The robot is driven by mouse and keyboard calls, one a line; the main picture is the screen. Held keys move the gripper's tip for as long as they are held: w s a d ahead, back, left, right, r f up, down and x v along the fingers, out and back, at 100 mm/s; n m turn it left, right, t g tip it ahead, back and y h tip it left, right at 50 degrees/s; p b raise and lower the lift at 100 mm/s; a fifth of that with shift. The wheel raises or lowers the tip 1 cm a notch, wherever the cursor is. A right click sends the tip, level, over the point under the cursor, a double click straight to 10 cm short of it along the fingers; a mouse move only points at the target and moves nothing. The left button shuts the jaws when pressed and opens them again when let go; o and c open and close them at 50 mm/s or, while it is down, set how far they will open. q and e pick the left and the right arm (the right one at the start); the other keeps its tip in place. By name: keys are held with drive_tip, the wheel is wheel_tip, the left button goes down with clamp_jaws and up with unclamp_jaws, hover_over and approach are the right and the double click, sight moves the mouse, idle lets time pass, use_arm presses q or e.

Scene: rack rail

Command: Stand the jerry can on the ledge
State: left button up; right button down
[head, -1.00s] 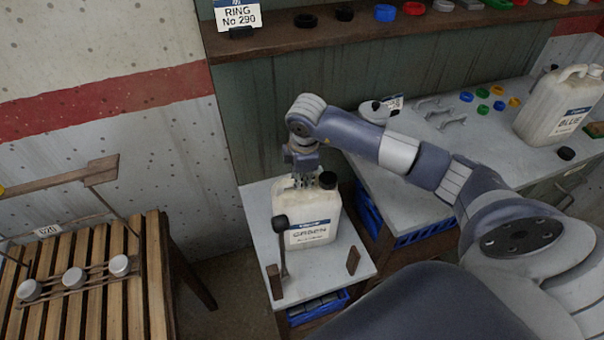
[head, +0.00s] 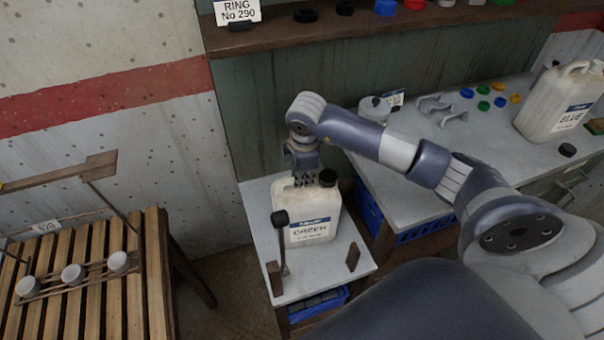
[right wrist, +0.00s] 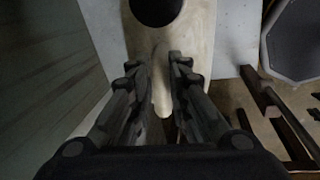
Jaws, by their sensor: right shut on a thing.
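A cream jerry can (head: 308,212) with a black cap and a label reading GREEN stands upright on a small grey-topped ledge (head: 340,272). My right gripper (head: 305,180) is over its top and shut on its handle. In the right wrist view the can's pale top and black cap (right wrist: 156,8) lie beyond the fingers (right wrist: 160,90), which sit on either side of the handle. Whether the can's base touches the ledge is hard to tell. A second jerry can (head: 560,105), labelled BLUE, stands on the grey bench at the right. My left gripper is not in view.
A black-knobbed lever (head: 281,240) and two small brown blocks (head: 353,257) stand at the ledge's front. The grey bench (head: 420,185) holds caps and handles. A slatted wooden table (head: 105,260) is at left, and a shelf (head: 290,38) runs above.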

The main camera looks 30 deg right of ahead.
drive_tip(key=shift+w+f, duration=0.1)
drive_tip(key=shift+f, duration=0.1)
drive_tip(key=c, duration=1.4)
unclamp_jaws()
drive_tip(key=shift+c, duration=0.2)
